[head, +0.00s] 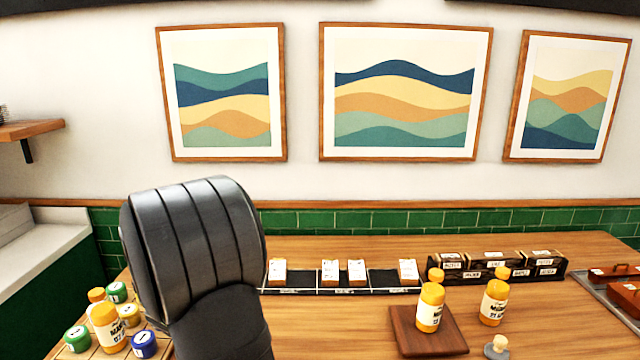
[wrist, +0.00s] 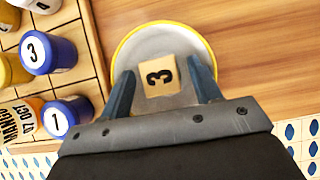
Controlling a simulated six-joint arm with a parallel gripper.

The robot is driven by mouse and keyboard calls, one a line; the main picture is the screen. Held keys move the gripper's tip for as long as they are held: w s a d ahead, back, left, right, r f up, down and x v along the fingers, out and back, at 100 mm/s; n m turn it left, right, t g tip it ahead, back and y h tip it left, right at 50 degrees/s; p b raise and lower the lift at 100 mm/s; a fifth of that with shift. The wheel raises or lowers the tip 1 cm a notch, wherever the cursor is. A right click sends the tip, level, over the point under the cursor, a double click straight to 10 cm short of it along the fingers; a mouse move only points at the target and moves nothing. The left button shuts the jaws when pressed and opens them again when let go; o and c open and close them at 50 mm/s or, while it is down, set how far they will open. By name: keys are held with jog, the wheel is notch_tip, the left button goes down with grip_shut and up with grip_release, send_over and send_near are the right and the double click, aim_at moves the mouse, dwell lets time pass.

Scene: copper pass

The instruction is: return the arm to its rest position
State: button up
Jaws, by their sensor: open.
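My gripper (wrist: 160,80) shows in the wrist view with its two blue fingers apart. I cannot tell how far above the block the fingertips are, but nothing is gripped. In the head view my dark arm rises at the left centre, and the gripper, dish and block are hidden.
A wooden grid tray (wrist: 88,42) with bottles and numbered jars is left of the dish. A wooden board (head: 405,335) with a yellow bottle (head: 430,308), another bottle (head: 494,302), a black card rack (head: 383,281) and dark boxes (head: 497,265) stand to the right.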

jog(key=shift+r, duration=0.1)
jog(key=v, duration=1.2)
jog(key=x, duration=1.2)
notch_tip(320, 180, up, 4)
jog(key=shift+r, duration=0.25)
jog(key=d+r, duration=1.2)
jog(key=w+d+r+m+h, duration=0.1)
jog(key=w+d+m, duration=0.1)
jog(key=w+d, duration=0.4)
jog(key=w+d+m+h, duration=0.1)
jog(key=w+d+m, duration=0.2)
jog(key=d, duration=1.1)
jog(key=w+d+r+m+h, duration=0.1)
jog(key=w+d+m, duration=0.1)
jog(key=w+d, duration=0.7)
jog(key=shift+w+d+r+m+g, duration=0.2)
jog(key=shift+d+r+m+g, duration=0.1)
jog(key=shift+d+r+g, duration=0.15)
jog(key=shift+f, duration=0.1)
